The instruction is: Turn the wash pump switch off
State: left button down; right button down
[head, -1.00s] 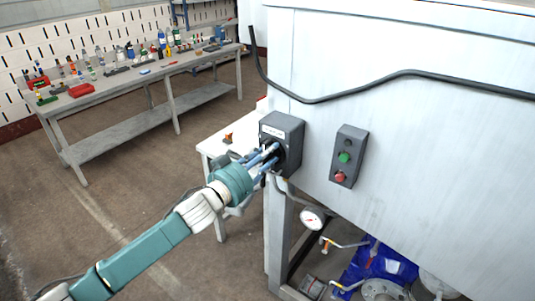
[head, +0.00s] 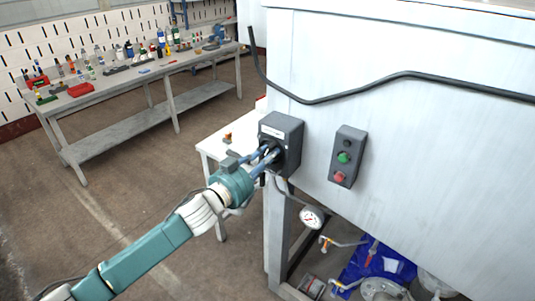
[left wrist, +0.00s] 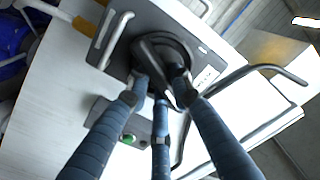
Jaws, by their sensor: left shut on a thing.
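The wash pump switch is a dark grey box (head: 284,133) with a pale label, fixed to the corner of the white machine. Its black rotary knob (left wrist: 160,44) shows in the left wrist view, partly hidden by my fingers. My left gripper (head: 269,153) reaches the front of the box from the lower left. Its blue fingers are shut around the knob's grip, and it shows in the left wrist view too (left wrist: 160,88). The knob's exact setting cannot be read. My right gripper is in neither view.
A grey push-button box (head: 348,156) with green and red buttons is just right of the switch. A black cable (head: 400,76) crosses the panel above. A gauge (head: 312,217) and pipes are below. A cluttered workbench (head: 150,70) stands back left, with open floor before it.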

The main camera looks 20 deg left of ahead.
pick_arm(q)
jog(key=m, duration=0.6)
jog(key=shift+d+f+m, duration=0.1)
jog(key=shift+f+m, duration=0.2)
jog(key=m, duration=0.6)
jog(key=shift+f, duration=0.3)
jog(key=shift+m, duration=0.4)
jog(key=c, duration=1.5)
grip_release()
jog(key=v, duration=1.2)
